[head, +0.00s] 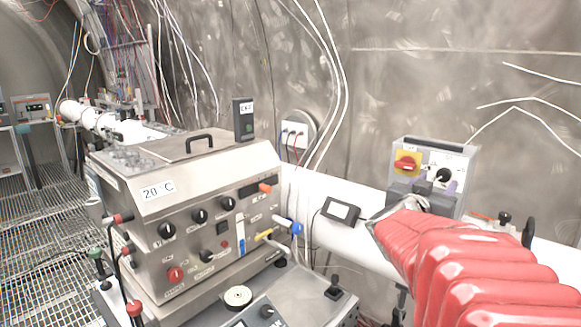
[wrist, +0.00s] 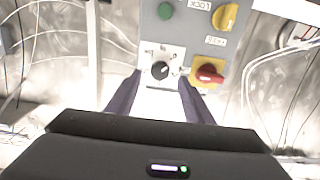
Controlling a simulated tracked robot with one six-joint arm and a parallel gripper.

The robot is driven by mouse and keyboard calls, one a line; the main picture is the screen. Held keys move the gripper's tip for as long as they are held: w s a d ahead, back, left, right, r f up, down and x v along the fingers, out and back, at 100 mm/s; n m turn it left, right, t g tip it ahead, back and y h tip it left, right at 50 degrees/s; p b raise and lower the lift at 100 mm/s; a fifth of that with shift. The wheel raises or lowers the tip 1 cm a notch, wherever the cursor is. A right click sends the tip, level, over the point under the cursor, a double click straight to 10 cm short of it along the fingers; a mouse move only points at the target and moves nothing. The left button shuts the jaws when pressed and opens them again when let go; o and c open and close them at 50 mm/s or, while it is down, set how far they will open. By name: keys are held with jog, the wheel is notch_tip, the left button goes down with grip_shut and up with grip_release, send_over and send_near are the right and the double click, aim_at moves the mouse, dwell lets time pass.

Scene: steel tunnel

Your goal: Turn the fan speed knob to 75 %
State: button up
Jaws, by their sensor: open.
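A black rotary knob (wrist: 160,70) with a pale pointer sits on a white plate on a grey control box (wrist: 190,45). I take it for the fan speed knob; its scale is too small to read. In the head view the knob (head: 444,175) is on the right of the box front. My gripper (wrist: 160,79) is open, with one dark finger on each side of the knob in the wrist view. I cannot tell whether the fingers touch it or stand short of it. My red-sleeved arm hides part of the box's surroundings in the head view.
A red switch on a yellow plate (wrist: 208,73) is close to the right finger. A yellow knob (wrist: 227,17) and a green button (wrist: 165,11) are above. A white pipe (head: 345,215) runs below the box. A steel instrument (head: 200,210) stands left.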

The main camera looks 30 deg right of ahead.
aim_at(443, 176)
jog(key=shift+x, duration=2.8)
jog(key=c, duration=1)
